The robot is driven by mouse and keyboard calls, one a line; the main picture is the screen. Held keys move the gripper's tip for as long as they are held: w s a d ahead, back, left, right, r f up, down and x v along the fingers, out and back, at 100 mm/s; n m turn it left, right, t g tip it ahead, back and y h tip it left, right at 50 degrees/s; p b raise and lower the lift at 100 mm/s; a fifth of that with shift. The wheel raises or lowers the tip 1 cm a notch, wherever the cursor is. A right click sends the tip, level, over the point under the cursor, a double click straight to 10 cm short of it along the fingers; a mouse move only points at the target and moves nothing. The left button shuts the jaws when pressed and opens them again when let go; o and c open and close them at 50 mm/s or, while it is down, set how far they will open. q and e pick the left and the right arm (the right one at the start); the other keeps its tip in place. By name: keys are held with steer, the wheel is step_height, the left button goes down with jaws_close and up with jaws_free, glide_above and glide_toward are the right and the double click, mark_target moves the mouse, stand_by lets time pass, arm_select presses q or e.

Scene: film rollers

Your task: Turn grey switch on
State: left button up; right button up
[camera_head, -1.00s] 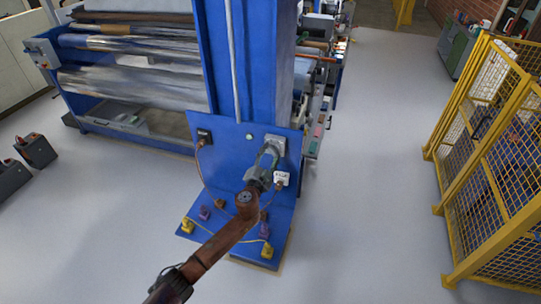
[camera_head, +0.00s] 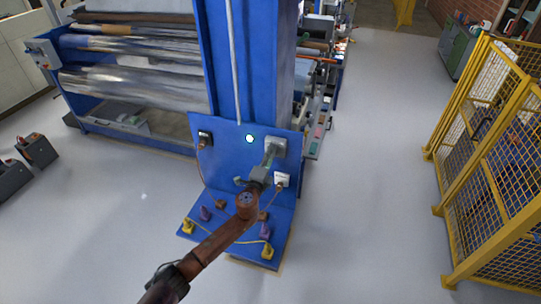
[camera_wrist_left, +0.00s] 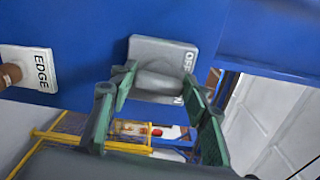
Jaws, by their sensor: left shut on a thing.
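The grey switch (camera_head: 279,143) is on the upright blue panel, partly hidden by my gripper. In the left wrist view its grey plate (camera_wrist_left: 150,48) carries the letters "OFF", and a rounded grey knob sticks out from it. My left gripper (camera_head: 270,154) is at the switch, with its green-sided fingers (camera_wrist_left: 160,88) on both sides of the knob, shut on it. A round indicator light (camera_head: 250,139) left of the switch glows bright whitish cyan. My right gripper is not in view.
A white plate (camera_head: 282,180), labelled "EDGE" in the left wrist view (camera_wrist_left: 28,70), sits below the switch with a cable plugged in. A dark socket (camera_head: 204,138) is at the panel's left. Several coloured plugs (camera_head: 268,251) lie on the blue base. Yellow mesh fencing (camera_head: 490,150) stands right.

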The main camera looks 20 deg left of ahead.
arm_select(q)
steer(key=shift+d+r+m+p, duration=0.1)
steer(key=shift+m+p, duration=0.4)
steer(key=shift+m, duration=1.4)
steer(key=shift+d+m+p, duration=0.1)
steer(key=shift+m+p, duration=0.4)
steer(key=shift+m, duration=1.4)
steer(key=o, duration=1.2)
steer(key=shift+c, duration=0.2)
steer(key=shift+s+a, duration=0.1)
steer(key=s, duration=1.2)
steer(key=shift+a, duration=0.2)
